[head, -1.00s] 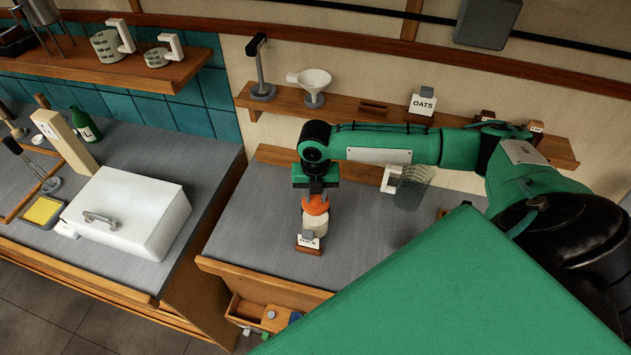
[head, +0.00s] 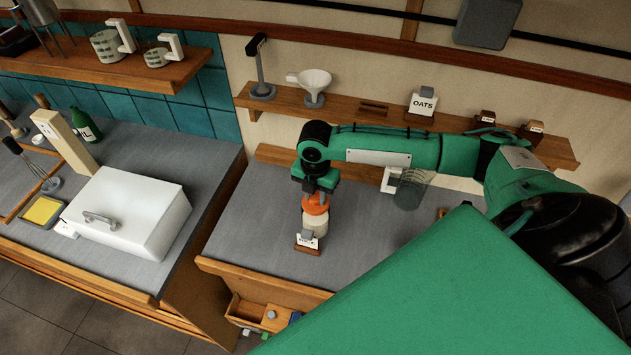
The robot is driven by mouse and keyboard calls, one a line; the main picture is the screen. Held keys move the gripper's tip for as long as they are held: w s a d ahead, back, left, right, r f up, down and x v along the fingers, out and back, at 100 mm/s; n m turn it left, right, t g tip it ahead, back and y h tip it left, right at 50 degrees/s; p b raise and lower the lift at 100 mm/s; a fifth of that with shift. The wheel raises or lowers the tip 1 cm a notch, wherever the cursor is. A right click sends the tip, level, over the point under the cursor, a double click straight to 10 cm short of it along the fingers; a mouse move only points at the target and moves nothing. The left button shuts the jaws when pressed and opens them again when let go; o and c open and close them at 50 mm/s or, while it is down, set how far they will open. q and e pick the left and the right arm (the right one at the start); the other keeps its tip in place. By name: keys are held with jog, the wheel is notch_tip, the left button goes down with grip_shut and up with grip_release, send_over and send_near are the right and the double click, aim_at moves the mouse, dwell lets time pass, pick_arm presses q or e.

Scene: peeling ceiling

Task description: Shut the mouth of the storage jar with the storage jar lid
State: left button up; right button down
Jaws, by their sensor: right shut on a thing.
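My right gripper (head: 318,194) points down over the right counter, shut on an orange round piece, which I take to be the storage jar lid (head: 315,206). Directly below it is a cream, rounded body, which I take to be the storage jar (head: 316,226). The orange piece and the cream body overlap in this view, so I cannot tell whether the lid is seated or just above the mouth. The jar's mouth is hidden. My left gripper is not in view.
A small label stand (head: 308,243) is in front of the jar. A clear jug (head: 410,190) with a white handle is to the right, behind my arm. A shelf (head: 350,110) runs along the wall behind. A white box (head: 128,212) sits on the left counter. Counter left of the jar is clear.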

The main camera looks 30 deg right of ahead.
jog(key=m, duration=0.4)
jog(key=shift+m, duration=0.4)
jog(key=m, duration=0.4)
jog(key=shift+f+m, duration=0.1)
jog(key=shift+m, duration=0.3)
jog(key=shift+m, duration=0.3)
jog(key=m, duration=0.4)
jog(key=shift+f, duration=0.1)
